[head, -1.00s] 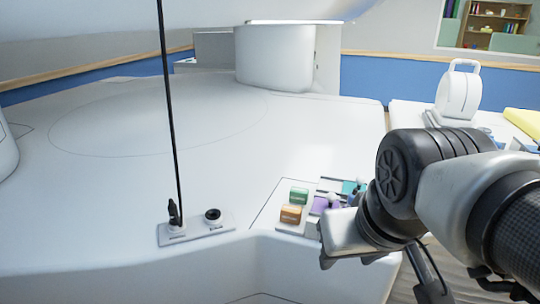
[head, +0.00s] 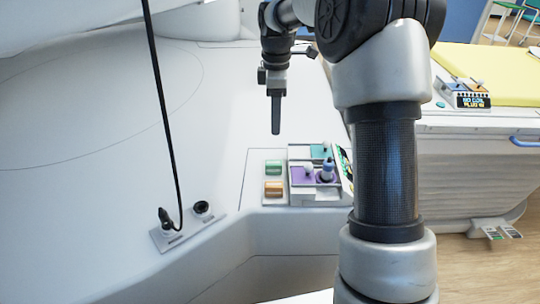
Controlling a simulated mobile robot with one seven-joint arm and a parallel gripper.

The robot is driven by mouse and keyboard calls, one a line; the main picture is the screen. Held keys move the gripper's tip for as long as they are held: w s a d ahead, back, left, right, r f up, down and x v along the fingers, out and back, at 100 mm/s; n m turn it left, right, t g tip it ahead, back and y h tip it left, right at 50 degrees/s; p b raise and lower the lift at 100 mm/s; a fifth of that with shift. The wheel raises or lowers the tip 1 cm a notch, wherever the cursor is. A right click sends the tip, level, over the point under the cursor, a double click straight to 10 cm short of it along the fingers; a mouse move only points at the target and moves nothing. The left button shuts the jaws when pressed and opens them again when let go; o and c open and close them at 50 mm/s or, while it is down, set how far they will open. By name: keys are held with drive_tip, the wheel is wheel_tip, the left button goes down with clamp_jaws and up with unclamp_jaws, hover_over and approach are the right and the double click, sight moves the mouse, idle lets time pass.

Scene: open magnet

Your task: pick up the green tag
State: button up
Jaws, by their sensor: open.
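The green tag (head: 273,167) is a small green block. It sits on a pale panel at the edge of the white surface, just behind an orange tag (head: 273,188). My gripper (head: 276,128) points down, and its fingertips show a little above the green tag in the picture. It is seen edge-on, so one finger hides the other. It is open and apart from the tag, with nothing seen in it. How high it is over the surface is hard to tell.
A control box (head: 314,178) with purple and teal panels and small levers stands right of the tags. A socket plate (head: 186,229) with a black cable lies at the left. A bed with a yellow pad (head: 505,85) is at the right. The white surface (head: 110,120) is otherwise clear.

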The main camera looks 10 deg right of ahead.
drive_tip(key=b, duration=0.2)
approach(276, 162)
wheel_tip(276, 162, down, 5)
drive_tip(key=shift+a+f, duration=0.15)
drive_tip(key=shift+f, duration=0.05)
drive_tip(key=f+b, duration=0.1)
drive_tip(key=f, duration=0.4)
drive_tip(key=shift+d+f, duration=0.1)
drive_tip(key=shift+d, duration=0.1)
drive_tip(key=c, duration=1.1)
wheel_tip(276, 162, up, 9)
drive_tip(key=shift+r+p, duration=0.2)
drive_tip(key=shift+p, duration=0.5)
drive_tip(key=shift+c, duration=0.2)
drive_tip(key=shift+s+r, duration=0.1)
drive_tip(key=shift+r, duration=0.3)
drive_tip(key=shift+s+r+m, duration=0.15)
drive_tip(key=shift+s+m, duration=0.2)
drive_tip(key=shift+m, duration=0.15)
drive_tip(key=s+a+r+m+p, duration=0.1)
drive_tip(key=s+r+m+p, duration=0.6)
drive_tip(key=s+m+p, duration=0.5)
drive_tip(key=m+p, duration=0.2)
drive_tip(key=p, duration=0.1)
drive_tip(key=shift+s+r+m+p, duration=0.15)
drive_tip(key=shift+s+m+p, duration=0.15)
drive_tip(key=shift+s, duration=0.1)
